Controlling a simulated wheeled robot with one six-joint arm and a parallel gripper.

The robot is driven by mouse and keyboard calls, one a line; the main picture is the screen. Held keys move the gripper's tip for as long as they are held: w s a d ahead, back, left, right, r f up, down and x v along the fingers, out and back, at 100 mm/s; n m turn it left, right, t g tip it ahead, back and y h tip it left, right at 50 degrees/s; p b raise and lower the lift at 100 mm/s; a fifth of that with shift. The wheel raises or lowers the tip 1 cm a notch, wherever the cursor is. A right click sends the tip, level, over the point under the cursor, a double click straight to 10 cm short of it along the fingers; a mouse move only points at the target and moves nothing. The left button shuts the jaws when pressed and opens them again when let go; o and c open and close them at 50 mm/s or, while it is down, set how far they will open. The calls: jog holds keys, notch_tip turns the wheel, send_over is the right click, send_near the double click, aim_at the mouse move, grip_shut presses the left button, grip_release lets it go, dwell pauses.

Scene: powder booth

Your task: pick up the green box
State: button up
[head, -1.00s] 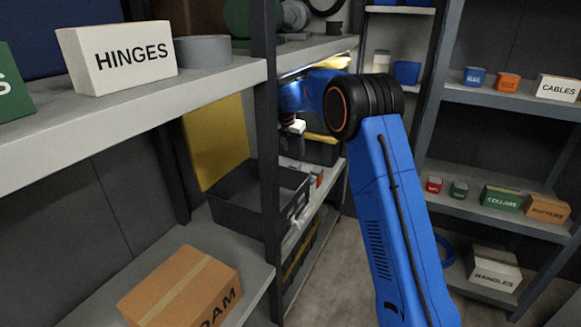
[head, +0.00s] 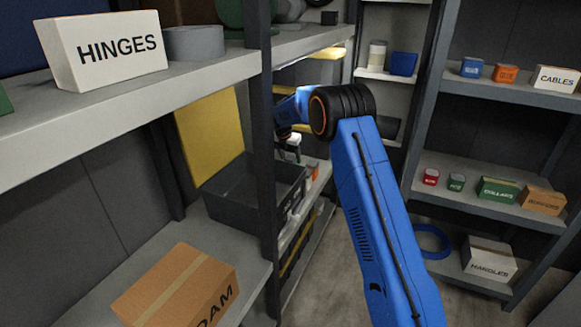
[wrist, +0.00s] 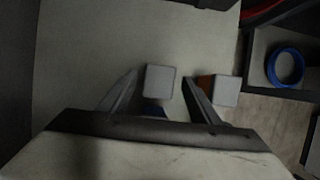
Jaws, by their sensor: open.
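A green box labelled COLLARS (head: 498,190) stands on the middle shelf of the right rack in the head view. A small dull-green block (head: 457,182) sits left of it, and a sliver of another green box (head: 3,103) shows at the left edge; I cannot tell which one the task names. My gripper (head: 292,143) is by the middle rack, far left of the COLLARS box. In the wrist view my gripper (wrist: 193,85) is open over a pale shelf, with nothing held. No green box shows there.
A dark open bin (head: 235,215) and a rack post (head: 265,150) stand close to my arm. An orange BUFFERS box (head: 543,200) adjoins the COLLARS box. The floor between racks is clear.

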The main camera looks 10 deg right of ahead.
jog(key=shift+x, duration=2.7)
jog(key=c, duration=1.2)
